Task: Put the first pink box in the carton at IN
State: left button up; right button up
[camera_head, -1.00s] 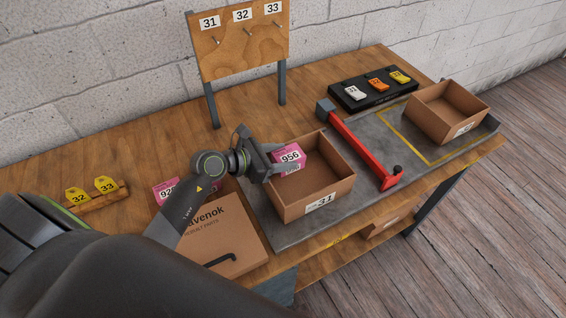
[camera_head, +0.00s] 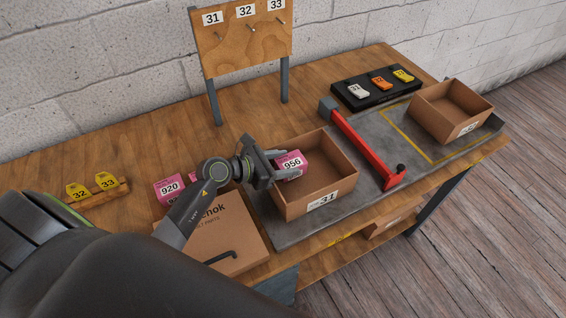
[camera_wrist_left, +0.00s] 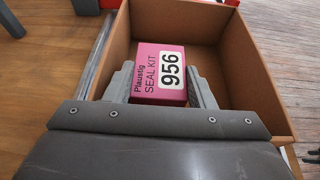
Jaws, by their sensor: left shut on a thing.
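My left gripper (camera_head: 275,166) is shut on a pink box (camera_head: 291,164) marked 956. It holds the box at the left side of the open carton (camera_head: 345,187) labelled 31, over its inside. In the left wrist view the pink box (camera_wrist_left: 160,73) reads "Plaustig SEAL KIT 956" and sits between the two grey fingers, with the carton (camera_wrist_left: 262,62) around it. I cannot tell whether the box touches the carton floor. Another pink box (camera_head: 168,189), marked 920, stands on the table left of my gripper. My right gripper is not in view.
A red bar (camera_head: 365,145) lies right of the carton on the grey mat. A second open carton (camera_head: 452,112) stands at the far right. A pegboard (camera_head: 243,38) stands behind.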

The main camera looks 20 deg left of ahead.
pick_arm(q)
jog(key=o, duration=0.7)
jog(key=shift+s+f, duration=0.1)
jog(key=shift+f, duration=0.2)
jog(key=shift+r, duration=0.2)
jog(key=shift+r+p, duration=0.4)
jog(key=shift+p, duration=0.15)
jog(key=shift+r+b+v, duration=0.1)
jog(key=shift+b+v, duration=0.5)
jog(key=shift+v, duration=2.4)
jog(key=shift+r+b+v, duration=0.15)
jog(key=shift+b+v, duration=0.4)
jog(key=shift+v, duration=2.45)
